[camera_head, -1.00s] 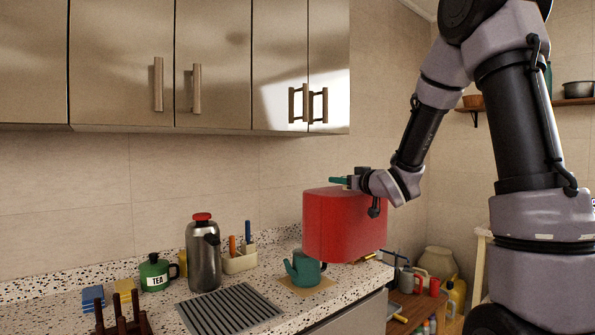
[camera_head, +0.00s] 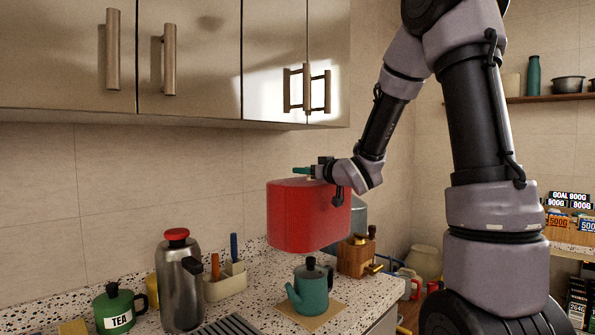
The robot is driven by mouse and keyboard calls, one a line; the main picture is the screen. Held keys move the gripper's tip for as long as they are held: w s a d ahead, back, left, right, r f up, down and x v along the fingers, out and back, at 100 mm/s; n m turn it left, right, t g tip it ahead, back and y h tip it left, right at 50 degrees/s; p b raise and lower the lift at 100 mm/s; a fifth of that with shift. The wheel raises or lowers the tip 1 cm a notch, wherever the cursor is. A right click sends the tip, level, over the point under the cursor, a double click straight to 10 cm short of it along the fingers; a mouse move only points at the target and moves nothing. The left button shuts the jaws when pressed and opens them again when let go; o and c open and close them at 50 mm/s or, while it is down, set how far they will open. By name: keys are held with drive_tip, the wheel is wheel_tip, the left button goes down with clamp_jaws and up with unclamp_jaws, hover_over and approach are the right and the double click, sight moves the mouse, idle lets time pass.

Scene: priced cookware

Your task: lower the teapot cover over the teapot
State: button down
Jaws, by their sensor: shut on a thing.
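The teapot cover (camera_head: 305,217) is a large red, rounded box-like shape in the head view. My gripper (camera_head: 313,171) is shut on its top and holds it in the air, upright. The teal teapot (camera_head: 312,289) with a dark lid stands on a tan mat (camera_head: 318,318) on the speckled counter. The cover hangs above the teapot and appears slightly left of it in the picture, with a gap between them. The cover's underside and the exact point of grip are hard to see.
A steel flask with red top (camera_head: 180,283), a green TEA canister (camera_head: 116,309) and a utensil holder (camera_head: 224,281) stand left of the teapot. A wooden grinder box (camera_head: 356,257) stands behind it at right. Wall cabinets (camera_head: 190,60) hang above.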

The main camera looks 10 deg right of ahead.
idle(0.4)
drive_tip(key=shift+f, duration=2.45)
drive_tip(key=shift+f, duration=1.5)
